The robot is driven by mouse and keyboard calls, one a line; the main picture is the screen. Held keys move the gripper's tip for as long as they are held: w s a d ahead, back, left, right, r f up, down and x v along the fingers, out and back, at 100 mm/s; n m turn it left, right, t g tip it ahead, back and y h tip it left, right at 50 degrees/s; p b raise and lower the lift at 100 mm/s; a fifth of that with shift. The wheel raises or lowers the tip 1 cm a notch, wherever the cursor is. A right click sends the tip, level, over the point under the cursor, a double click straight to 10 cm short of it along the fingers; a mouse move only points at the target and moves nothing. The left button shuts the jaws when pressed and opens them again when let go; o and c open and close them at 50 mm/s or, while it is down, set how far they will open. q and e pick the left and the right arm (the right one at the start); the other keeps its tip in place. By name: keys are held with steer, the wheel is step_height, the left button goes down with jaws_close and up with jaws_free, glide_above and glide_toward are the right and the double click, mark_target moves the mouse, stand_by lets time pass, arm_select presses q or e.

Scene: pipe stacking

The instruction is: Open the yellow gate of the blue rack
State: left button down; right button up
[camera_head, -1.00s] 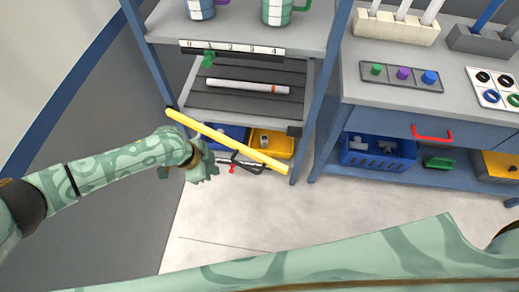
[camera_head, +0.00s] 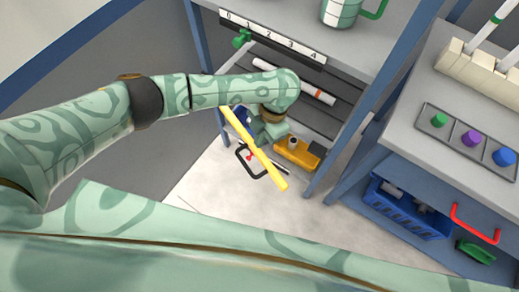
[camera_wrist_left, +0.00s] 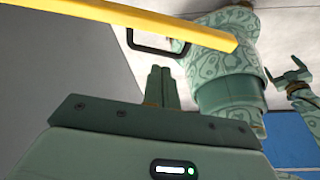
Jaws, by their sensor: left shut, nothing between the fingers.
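The yellow gate (camera_head: 254,148) is a long bar that reaches from the left post of the blue rack (camera_head: 372,95) toward the lower right. Its free end shows apart from the right post. My left gripper (camera_head: 268,132) is on the rack side of the bar, close to its middle, partly hidden by my own wrist. In the left wrist view the gripper's fingers (camera_wrist_left: 161,84) are shut and empty, and the yellow bar (camera_wrist_left: 120,18) crosses beyond their tips. I cannot tell whether they touch. My right gripper (camera_wrist_left: 289,76) shows small at the right of that view, its fingers apart.
A black loop (camera_head: 250,163) shows below the bar. A workbench with a blue crate (camera_head: 402,210) stands to the right. The floor (camera_head: 215,190) in front of the rack is clear.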

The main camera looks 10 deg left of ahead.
arm_select(q)
steer(key=b+x, duration=0.3)
steer(key=x, duration=0.6)
steer(key=shift+f+b, duration=0.4)
arm_select(e)
steer(key=f, duration=0.1)
steer(key=s+f, duration=0.1)
steer(key=d+f, duration=0.1)
steer(key=shift+s+f, duration=0.15)
steer(key=shift+f, duration=0.25)
